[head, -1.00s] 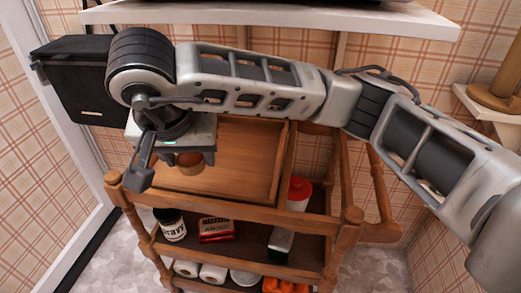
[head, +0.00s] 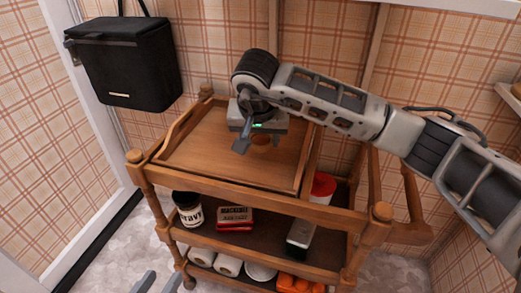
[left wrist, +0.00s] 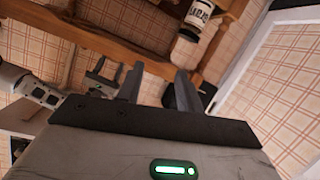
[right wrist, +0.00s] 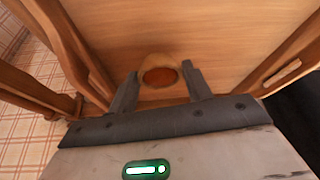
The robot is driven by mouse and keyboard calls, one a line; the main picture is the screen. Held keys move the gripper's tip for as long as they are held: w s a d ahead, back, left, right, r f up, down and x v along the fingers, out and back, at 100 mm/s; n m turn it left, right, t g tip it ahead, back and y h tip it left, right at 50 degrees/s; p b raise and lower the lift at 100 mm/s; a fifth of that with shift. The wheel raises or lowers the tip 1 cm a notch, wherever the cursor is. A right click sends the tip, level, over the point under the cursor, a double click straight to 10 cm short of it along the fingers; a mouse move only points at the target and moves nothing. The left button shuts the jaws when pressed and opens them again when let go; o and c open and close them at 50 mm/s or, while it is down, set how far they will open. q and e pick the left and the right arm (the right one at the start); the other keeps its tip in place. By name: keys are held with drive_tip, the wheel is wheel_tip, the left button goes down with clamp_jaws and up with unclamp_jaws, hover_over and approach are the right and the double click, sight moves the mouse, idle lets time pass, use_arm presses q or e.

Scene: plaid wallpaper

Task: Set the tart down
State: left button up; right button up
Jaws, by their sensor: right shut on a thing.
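The tart (right wrist: 160,77), with a pale crust and orange-red filling, sits between the fingertips of my right gripper (right wrist: 163,86). My right gripper is shut on it. In the head view the tart (head: 262,139) shows partly under my right gripper (head: 251,142), over the wooden tray top (head: 200,145) of the cart. I cannot tell whether the tart touches the wood. My left gripper (head: 158,284) shows at the bottom edge of the head view. In the left wrist view it (left wrist: 155,82) is open and empty.
The cart's raised rims (head: 275,189) surround the top. Lower shelves hold a gravy jar (head: 188,209), a red box (head: 235,217), a red-lidded container (head: 322,187), white rolls and orange items. A black bag (head: 125,65) hangs at the left. The tray around the tart is clear.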

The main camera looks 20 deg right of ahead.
sight(260, 144)
wheel_tip(260, 144, down, 3)
drive_tip(key=shift+b, duration=0.3)
drive_tip(key=shift+f, duration=0.3)
use_arm(q)
drive_tip(key=shift+w+d+r, duration=0.15)
drive_tip(key=shift+w+r, duration=0.1)
drive_tip(key=shift+r, duration=0.1)
use_arm(e)
drive_tip(key=o, duration=1)
drive_tip(key=shift+r, duration=0.1)
drive_tip(key=shift+s+r, duration=0.1)
drive_tip(key=shift+r, duration=0.45)
use_arm(q)
drive_tip(key=f+p, duration=0.1)
drive_tip(key=a+p, duration=0.1)
drive_tip(key=p, duration=0.1)
drive_tip(key=shift+f+g+y, duration=0.4)
use_arm(e)
drive_tip(key=v, duration=1.1)
drive_tip(key=shift+s, duration=0.1)
